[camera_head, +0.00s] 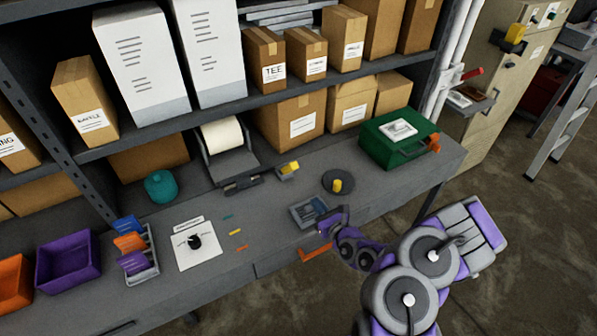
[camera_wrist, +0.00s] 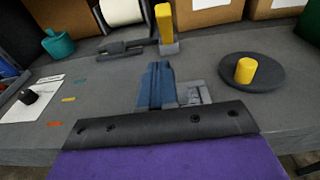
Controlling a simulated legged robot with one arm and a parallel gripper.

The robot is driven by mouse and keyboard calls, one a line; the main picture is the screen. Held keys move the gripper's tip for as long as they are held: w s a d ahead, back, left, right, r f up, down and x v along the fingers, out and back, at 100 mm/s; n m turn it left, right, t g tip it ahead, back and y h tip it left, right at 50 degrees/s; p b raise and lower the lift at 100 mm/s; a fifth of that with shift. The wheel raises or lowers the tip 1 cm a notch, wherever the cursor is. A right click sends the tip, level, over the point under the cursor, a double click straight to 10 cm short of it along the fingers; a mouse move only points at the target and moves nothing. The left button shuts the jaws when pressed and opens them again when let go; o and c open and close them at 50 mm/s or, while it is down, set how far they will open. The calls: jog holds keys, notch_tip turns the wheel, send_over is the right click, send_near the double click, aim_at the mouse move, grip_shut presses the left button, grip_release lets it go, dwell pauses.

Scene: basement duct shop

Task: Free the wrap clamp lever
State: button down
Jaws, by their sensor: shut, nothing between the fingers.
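A short yellow lever stands on a small grey block (camera_head: 288,170) at the back of the bench, beside the paper roll holder. In the wrist view the yellow lever (camera_wrist: 164,22) stands upright, beyond my gripper and apart from it. A dark bar (camera_head: 242,185) lies in front of the roll; it shows left of the lever in the wrist view (camera_wrist: 125,48). My gripper (camera_wrist: 158,70) is shut and empty, low over the bench near its front edge. In the head view my gripper (camera_head: 322,211) partly covers a small grey tray (camera_head: 298,212).
A dark round plate (camera_head: 350,178) with a yellow knob (camera_head: 337,186) lies right of the lever. A green case (camera_head: 398,140) sits at the bench's right end. A white card (camera_head: 207,255) with a black knob lies left. The shelf (camera_head: 240,110) overhangs the back.

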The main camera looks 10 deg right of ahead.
jog(key=shift+d+f, duration=0.3)
jog(key=shift+d, duration=0.1)
jog(key=shift+x, duration=0.75)
jog(key=b, duration=0.1)
send_near(289, 169)
jog(key=f, duration=0.1)
jog(key=w+f, duration=0.1)
jog(key=shift+w+d+f, duration=0.15)
jog(key=shift+f, duration=0.15)
jog(key=w+r, duration=0.2)
jog(key=shift+w+a+r, duration=0.2)
jog(key=shift+w+a, duration=0.15)
jog(key=shift+a, duration=0.05)
jog(key=shift+w+r, duration=0.1)
